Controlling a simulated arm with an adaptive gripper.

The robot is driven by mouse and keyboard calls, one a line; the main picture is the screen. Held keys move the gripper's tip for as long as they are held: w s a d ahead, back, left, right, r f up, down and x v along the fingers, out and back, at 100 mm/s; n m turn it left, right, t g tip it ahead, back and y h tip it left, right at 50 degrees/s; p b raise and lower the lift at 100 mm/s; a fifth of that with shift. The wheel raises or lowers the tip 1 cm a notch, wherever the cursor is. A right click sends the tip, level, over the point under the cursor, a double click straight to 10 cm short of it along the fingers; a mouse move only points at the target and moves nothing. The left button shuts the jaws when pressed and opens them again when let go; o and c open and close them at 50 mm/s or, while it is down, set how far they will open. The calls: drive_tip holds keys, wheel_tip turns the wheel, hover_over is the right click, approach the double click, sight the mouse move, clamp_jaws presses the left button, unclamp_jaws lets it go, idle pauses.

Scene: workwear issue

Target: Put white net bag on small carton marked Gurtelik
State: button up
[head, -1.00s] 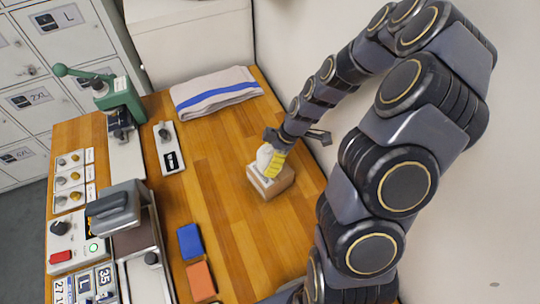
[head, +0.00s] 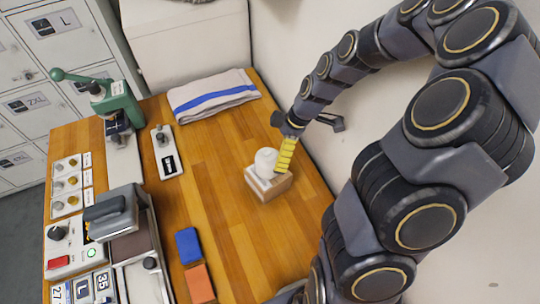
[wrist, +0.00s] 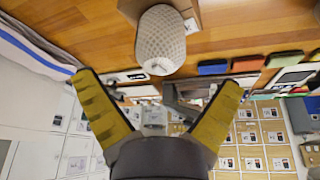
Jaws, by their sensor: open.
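The white net bag (head: 266,162) sits on top of the small carton (head: 269,184), a light brown box on the wooden table. No marking on the carton can be read. In the wrist view the bag (wrist: 161,40) is a rounded white mesh shape, with part of the carton (wrist: 187,12) behind it. My gripper (head: 284,163) is beside and just above the carton, to the right of the bag. In the wrist view my gripper's yellow fingers (wrist: 160,95) are spread wide, with nothing between them and the bag beyond the tips.
A folded towel with a blue stripe (head: 212,94) lies at the back. A blue block (head: 189,244) and an orange block (head: 200,283) lie toward the front. A green press (head: 115,100) and grey devices line the left. The wall is close on the right.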

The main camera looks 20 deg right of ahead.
wheel_tip(320, 180, up, 6)
drive_tip(key=shift+a+r, duration=0.1)
drive_tip(key=shift+a, duration=0.05)
drive_tip(key=s+a+r+m+g+h, duration=0.1)
drive_tip(key=s+a+r+m, duration=0.1)
drive_tip(key=s, duration=0.5)
drive_tip(key=s+a+r+m+g+h, duration=0.1)
drive_tip(key=s+a+r+m, duration=0.2)
drive_tip(key=s+m, duration=0.4)
drive_tip(key=s+a+r+m+g+h, duration=0.1)
drive_tip(key=s+a+r+m+h, duration=0.1)
drive_tip(key=s, duration=0.5)
drive_tip(key=shift+s+a+r+m+g, duration=0.2)
drive_tip(key=shift+r+m+g, duration=0.1)
drive_tip(key=shift+r+m, duration=0.75)
drive_tip(key=shift+w+f, duration=0.1)
drive_tip(key=shift+f, duration=0.05)
